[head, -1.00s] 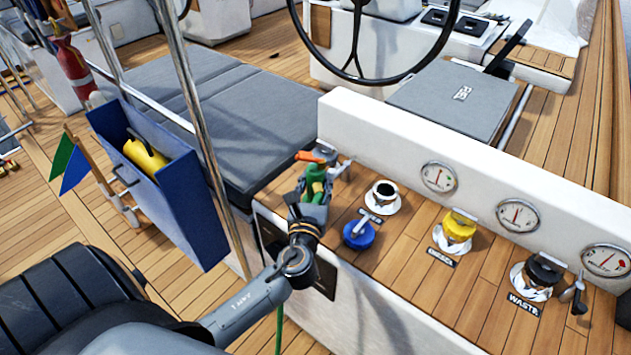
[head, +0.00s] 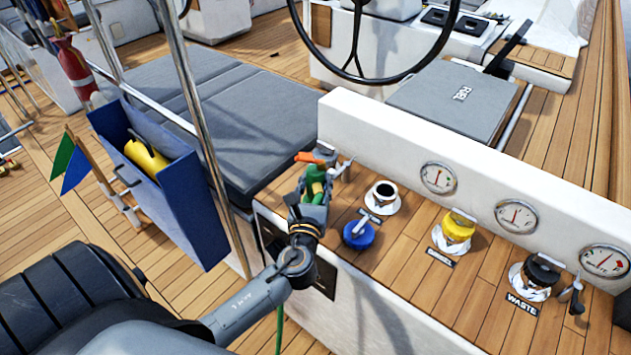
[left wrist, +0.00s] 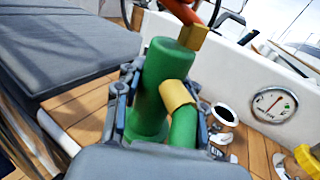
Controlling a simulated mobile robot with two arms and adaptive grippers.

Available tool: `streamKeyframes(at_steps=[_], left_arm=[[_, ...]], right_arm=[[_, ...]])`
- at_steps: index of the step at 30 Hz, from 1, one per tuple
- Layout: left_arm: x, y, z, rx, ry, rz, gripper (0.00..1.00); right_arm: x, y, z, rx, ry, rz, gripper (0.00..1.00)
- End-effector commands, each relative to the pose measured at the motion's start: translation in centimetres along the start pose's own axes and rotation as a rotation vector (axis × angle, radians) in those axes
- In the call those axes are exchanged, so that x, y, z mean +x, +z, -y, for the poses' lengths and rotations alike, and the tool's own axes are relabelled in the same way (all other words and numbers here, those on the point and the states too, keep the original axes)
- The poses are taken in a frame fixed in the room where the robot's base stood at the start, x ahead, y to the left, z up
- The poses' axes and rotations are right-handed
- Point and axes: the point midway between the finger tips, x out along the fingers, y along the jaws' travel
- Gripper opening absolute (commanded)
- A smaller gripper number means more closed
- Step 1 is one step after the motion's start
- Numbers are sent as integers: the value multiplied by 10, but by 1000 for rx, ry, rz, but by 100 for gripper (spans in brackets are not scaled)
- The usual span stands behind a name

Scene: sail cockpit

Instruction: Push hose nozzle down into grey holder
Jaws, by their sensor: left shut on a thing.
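The hose nozzle (head: 316,178) is green with an orange-red end, at the back left of the wooden counter. My left gripper (head: 313,196) is shut on it. In the left wrist view the green nozzle body (left wrist: 165,75) stands between the two fingers (left wrist: 162,112), with a brass-coloured collar and a green hose bend in front. A grey part (head: 325,153) shows just behind the nozzle; it may be the holder. The gripper and nozzle hide the nozzle's lower end, so I cannot tell whether it sits in the holder. My right gripper is out of view.
Right of the nozzle are an open deck filler (head: 383,196), a blue cap (head: 358,235), a yellow-capped filler (head: 458,226) and a black-capped waste filler (head: 541,270). A white gauge wall (head: 400,145) stands behind. A steel rail (head: 205,120) and blue box (head: 190,215) are left.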

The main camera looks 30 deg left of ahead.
Motion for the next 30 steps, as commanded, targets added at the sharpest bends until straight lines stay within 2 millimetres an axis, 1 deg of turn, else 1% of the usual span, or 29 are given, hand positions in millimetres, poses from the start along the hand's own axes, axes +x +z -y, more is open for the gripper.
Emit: streamKeyframes(at_steps=[1, 11, 29, 30], left_arm=[[0, 2, 0, 0, 0, 2, 0], [0, 1, 0, 0, -1, 2, 0], [0, -11, 0, 0, 0, 2, 0], [0, -10, 0, 0, -1, 2, 43]], right_arm=[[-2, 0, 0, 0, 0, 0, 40], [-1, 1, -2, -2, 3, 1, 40], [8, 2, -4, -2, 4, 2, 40], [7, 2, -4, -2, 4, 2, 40]])
